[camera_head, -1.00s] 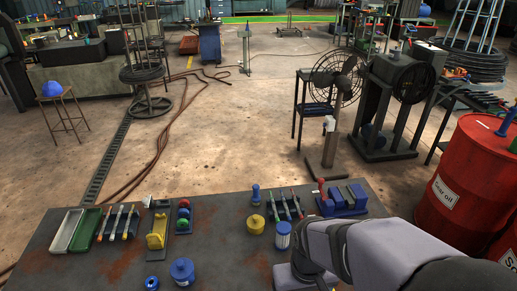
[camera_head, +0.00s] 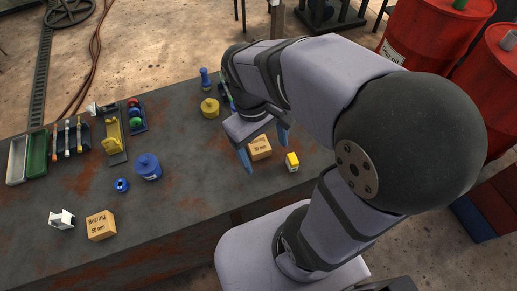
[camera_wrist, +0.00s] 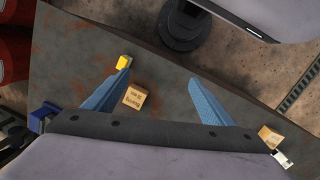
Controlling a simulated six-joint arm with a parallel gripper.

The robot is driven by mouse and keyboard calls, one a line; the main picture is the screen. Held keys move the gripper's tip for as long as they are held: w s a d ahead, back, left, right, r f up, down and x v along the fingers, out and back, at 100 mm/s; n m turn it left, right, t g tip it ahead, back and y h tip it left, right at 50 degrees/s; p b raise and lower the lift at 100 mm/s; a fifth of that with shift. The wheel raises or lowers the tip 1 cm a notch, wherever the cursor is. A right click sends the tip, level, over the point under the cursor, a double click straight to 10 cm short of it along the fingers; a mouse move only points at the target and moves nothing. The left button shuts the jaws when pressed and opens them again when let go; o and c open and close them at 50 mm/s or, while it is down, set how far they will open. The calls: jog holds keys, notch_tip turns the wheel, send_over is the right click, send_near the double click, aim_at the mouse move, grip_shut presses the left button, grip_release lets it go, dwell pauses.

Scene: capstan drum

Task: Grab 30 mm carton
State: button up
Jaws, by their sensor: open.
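A small tan carton (camera_head: 259,147) with dark print stands on the workbench (camera_head: 190,205) by my gripper (camera_head: 266,157). Its label seems to read "Bearing 30 mm", but the number is small. In the wrist view the same carton (camera_wrist: 135,97) lies between the blue fingers in the picture, closer to the left finger. My gripper (camera_wrist: 159,72) is open and empty, fingers pointing down above the bench. Its height over the carton is hard to tell. A second tan carton (camera_head: 101,225), marked "Bearing" with what looks like 50 mm, stands at the front left.
A yellow box (camera_head: 292,162) stands just right of the near carton. A white part (camera_head: 62,219) stands beside the left carton. A blue canister (camera_head: 147,167), a yellow canister (camera_head: 210,108) and trays (camera_head: 37,152) lie farther back. The bench middle is clear.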

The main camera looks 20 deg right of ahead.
jog(key=w+d+f+n+g+h+b, duration=0.1)
jog(key=w+d+f+n+h+b, duration=0.1)
jog(key=w+n+h+b, duration=0.5)
notch_tip(320, 180, up, 2)
jog(key=n+t+h+b, duration=0.2)
jog(key=n+h+b, duration=0.25)
jog(key=n, duration=0.25)
send_over(251, 146)
jog(key=a, duration=0.4)
jog(key=shift+h, duration=0.35)
notch_tip(251, 146, down, 21)
jog(key=shift+r, duration=0.15)
jog(key=shift+f, duration=0.35)
jog(key=shift+p+x, duration=1.7)
jog(key=shift+x, duration=1.3)
jog(key=shift+s+d+f, duration=0.1)
jog(key=shift+d+f, duration=0.3)
jog(key=shift+d, duration=0.15)
jog(key=c, duration=1.2)
